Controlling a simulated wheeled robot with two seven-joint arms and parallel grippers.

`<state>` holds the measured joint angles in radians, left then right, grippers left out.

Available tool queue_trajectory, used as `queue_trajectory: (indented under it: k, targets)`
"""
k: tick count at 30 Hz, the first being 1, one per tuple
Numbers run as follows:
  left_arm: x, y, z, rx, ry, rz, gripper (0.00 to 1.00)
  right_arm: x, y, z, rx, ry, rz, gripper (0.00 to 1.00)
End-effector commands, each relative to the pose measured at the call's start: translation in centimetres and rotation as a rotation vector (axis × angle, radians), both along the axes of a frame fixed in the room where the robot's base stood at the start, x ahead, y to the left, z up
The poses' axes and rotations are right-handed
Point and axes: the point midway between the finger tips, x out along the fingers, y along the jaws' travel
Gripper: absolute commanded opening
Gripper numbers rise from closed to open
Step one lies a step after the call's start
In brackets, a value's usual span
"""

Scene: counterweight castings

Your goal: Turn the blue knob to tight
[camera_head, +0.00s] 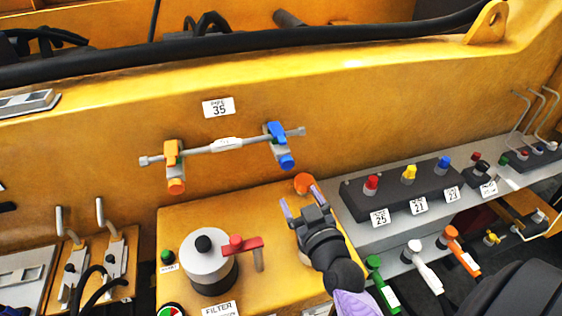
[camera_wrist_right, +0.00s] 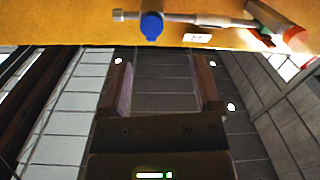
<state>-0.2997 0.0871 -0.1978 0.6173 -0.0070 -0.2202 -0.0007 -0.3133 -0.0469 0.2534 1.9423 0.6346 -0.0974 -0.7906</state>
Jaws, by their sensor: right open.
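A blue knob (camera_head: 287,162) sits at the lower end of a blue-headed valve on the right part of a grey pipe on the yellow wall. It also shows as a round blue cap (camera_wrist_right: 152,25) at the top of the right wrist view. Another blue knob (camera_head: 444,163) stands on a dark box to the right, so blue appears in two places. My right gripper (camera_head: 301,198) is open and empty, below the pipe valve and apart from it, by an orange round knob (camera_head: 304,183). Its open fingers also show in the right wrist view (camera_wrist_right: 163,72). My left gripper is not in view.
An orange valve (camera_head: 174,165) is on the pipe's left. A grey canister (camera_head: 208,265) and a red-handled lever (camera_head: 243,245) stand on the yellow box left of my right gripper. Red (camera_head: 371,185) and yellow (camera_head: 409,174) knobs share the dark box. A black hose crosses the top.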

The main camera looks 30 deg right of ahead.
Motion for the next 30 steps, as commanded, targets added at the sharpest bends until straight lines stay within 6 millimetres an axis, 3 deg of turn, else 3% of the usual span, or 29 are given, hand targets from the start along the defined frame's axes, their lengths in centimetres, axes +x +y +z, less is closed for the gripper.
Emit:
queue_trajectory:
  k: [4, 12, 16, 27, 30]
  targets:
    - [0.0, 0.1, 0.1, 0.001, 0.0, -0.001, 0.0, 1.3, -1.2, 0.7, -0.012, -0.04, -0.044, 0.81]
    - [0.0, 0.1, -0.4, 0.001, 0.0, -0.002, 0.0, 6.9, -2.5, 0.6, -0.011, -0.037, -0.04, 0.81]
    - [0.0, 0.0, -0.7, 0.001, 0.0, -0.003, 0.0, 8.7, -2.9, 0.5, -0.011, -0.036, -0.039, 0.81]
    - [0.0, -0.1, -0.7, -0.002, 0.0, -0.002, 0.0, 9.6, -3.2, 0.6, -0.011, -0.033, -0.038, 0.81]
    - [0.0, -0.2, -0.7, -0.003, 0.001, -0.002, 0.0, 9.6, -3.1, 0.6, -0.011, -0.033, -0.038, 0.62]
